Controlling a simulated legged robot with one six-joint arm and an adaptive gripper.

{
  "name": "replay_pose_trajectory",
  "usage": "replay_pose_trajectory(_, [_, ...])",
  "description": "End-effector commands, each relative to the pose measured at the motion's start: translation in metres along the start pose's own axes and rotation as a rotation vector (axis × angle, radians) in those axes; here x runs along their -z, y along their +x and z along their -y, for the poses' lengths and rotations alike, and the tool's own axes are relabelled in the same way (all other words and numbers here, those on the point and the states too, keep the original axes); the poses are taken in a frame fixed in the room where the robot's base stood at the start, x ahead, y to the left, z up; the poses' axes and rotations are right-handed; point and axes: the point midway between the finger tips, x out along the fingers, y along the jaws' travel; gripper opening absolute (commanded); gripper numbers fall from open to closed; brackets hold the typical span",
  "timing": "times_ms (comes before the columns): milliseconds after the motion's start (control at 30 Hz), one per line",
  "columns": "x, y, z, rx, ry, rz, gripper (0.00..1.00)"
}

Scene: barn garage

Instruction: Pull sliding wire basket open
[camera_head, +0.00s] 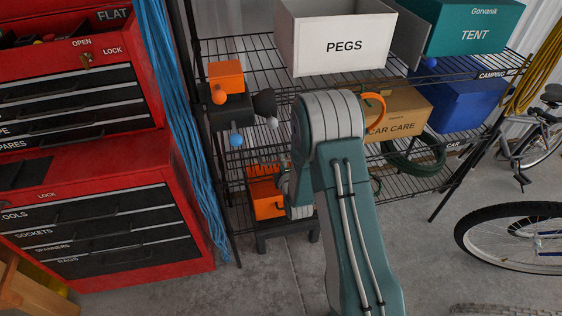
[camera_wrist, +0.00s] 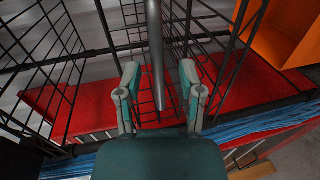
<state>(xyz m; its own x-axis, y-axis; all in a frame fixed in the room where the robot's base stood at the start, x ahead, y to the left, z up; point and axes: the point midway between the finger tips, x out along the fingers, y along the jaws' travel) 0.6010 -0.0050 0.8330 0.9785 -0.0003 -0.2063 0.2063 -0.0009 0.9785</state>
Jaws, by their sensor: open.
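My gripper (camera_wrist: 160,78) is open in the wrist view, with its two teal and grey fingers apart. A grey round bar (camera_wrist: 156,50) runs down between the fingers, with clear gaps on both sides; I cannot tell whether it is the basket's handle. Black wire grids show left (camera_wrist: 45,55) and right of it; which of them is the sliding basket is unclear. In the head view, my arm covers the middle of the black wire shelf unit (camera_head: 270,60), and my fingertips are hidden there. I cannot pick out the basket in that view.
A red tool chest (camera_head: 105,170) stands left, with blue rope (camera_head: 170,100) beside it. The shelves hold a white PEGS box (camera_head: 340,50), a CAR CARE box (camera_head: 400,110) and orange bins. A bicycle wheel (camera_head: 480,230) is at right. Concrete floor (camera_head: 200,295) is open in front.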

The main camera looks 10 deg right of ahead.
Motion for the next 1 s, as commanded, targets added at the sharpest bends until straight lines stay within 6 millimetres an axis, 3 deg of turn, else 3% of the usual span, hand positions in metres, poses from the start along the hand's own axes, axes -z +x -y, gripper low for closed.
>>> replay_pose_trajectory(167, [0.0001,0.0138,-0.0001,0.000,0.000,0.000,0.50])
replay_pose_trajectory(433, [0.0001,0.0153,-0.0001,0.000,0.000,0.000,0.50])
replay_pose_trajectory(467, [0.0001,0.0153,-0.0001,0.000,0.000,0.000,0.41])
replay_pose_trajectory(500, [0.0001,0.0153,-0.0001,0.000,0.000,0.000,0.23])
replay_pose_trajectory(567, [0.0001,0.0152,-0.0001,0.000,0.000,0.000,0.00])
replay_pose_trajectory(1000, [0.0001,0.0153,0.0018,0.005,0.000,0.000,0.00])
